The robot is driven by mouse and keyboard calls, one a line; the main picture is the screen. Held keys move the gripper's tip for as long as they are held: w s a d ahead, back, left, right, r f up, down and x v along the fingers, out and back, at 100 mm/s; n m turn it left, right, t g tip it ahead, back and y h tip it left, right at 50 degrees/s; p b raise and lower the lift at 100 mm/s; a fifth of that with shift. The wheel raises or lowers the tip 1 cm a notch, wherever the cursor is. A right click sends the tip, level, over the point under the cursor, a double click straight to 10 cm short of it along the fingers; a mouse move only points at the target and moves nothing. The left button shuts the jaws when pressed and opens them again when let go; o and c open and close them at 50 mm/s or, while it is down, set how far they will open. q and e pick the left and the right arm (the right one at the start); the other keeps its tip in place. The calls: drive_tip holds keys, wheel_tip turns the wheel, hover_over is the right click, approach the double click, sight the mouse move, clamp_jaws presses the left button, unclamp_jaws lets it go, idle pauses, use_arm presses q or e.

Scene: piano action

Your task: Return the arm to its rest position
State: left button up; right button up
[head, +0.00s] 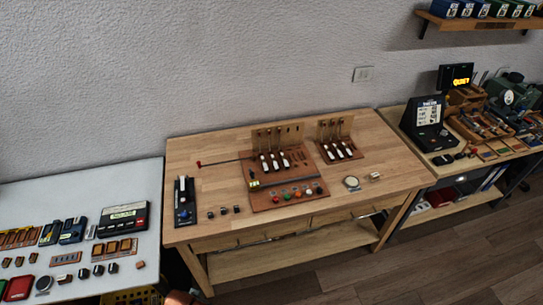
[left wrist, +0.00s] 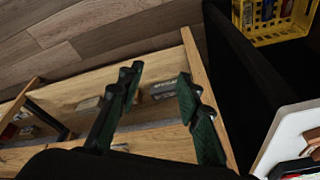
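My left gripper (left wrist: 155,95) shows in the left wrist view. Its dark fingers with green pads are spread wide apart, with nothing between them. Beyond the fingers are wooden bench parts and the floor. My right gripper shows in neither view.
A white table (head: 75,200) with several devices stands at the left; a second wooden bench (head: 395,117) with a dark display unit (head: 425,115) is at the right. A yellow basket (left wrist: 268,40) and a white table edge (left wrist: 280,130) lie right of my left gripper.

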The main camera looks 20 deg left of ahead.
use_arm(q)
drive_tip(key=s+d+f+g, duration=0.1)
drive_tip(key=s+f, duration=0.1)
drive_tip(key=f, duration=1)
drive_tip(key=s+f, duration=0.2)
drive_tip(key=f, duration=0.9)
drive_tip(key=s+f+m+g, duration=0.1)
drive_tip(key=s+f, duration=1.5)
drive_tip(key=s, duration=0.2)
drive_tip(key=shift+s+d+f+h, duration=0.2)
drive_tip(key=shift+s+h, duration=0.1)
drive_tip(key=shift+s, duration=0.1)
